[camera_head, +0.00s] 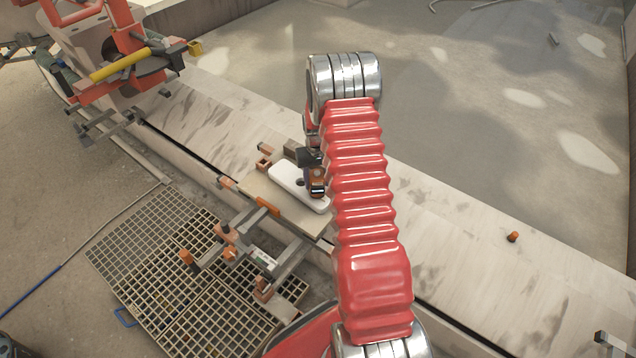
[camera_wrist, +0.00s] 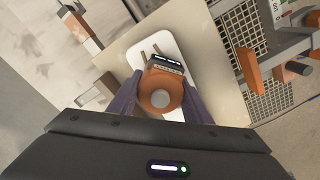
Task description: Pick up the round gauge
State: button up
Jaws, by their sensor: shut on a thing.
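The round gauge (camera_wrist: 161,88) is orange with a grey knob and a small dark display, seen in the wrist view. My gripper (camera_wrist: 160,97) has one dark finger on each side of it and is shut on it. A white rounded block (camera_wrist: 142,50) with slots lies under the gauge on a beige board (camera_wrist: 203,52). In the head view the gauge (camera_head: 317,181) shows small and partly hidden beside my red arm, over the white block (camera_head: 290,182). I cannot tell whether the gauge touches the block.
Clamps and metal bars (camera_head: 262,258) with orange parts stand in front of the board, over a grating (camera_head: 150,250). An orange machine with a yellow handle (camera_head: 120,65) stands at the upper left.

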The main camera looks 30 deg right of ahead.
notch_tip(320, 180, up, 10)
jog(key=shift+r, duration=0.1)
dwell(0.5)
dwell(0.4)
jog(key=a+r+n, duration=0.1)
jog(key=a+r, duration=0.3)
jog(key=a, duration=0.5)
jog(key=a+r+n, duration=0.2)
jog(key=a+r, duration=0.2)
jog(key=a, duration=0.5)
jog(key=s+a+r+n, duration=0.1)
jog(key=a+r, duration=0.3)
jog(key=a, duration=0.5)
jog(key=shift+a+r, duration=0.2)
jog(key=shift+r, duration=0.1)
jog(key=shift+s, duration=0.15)
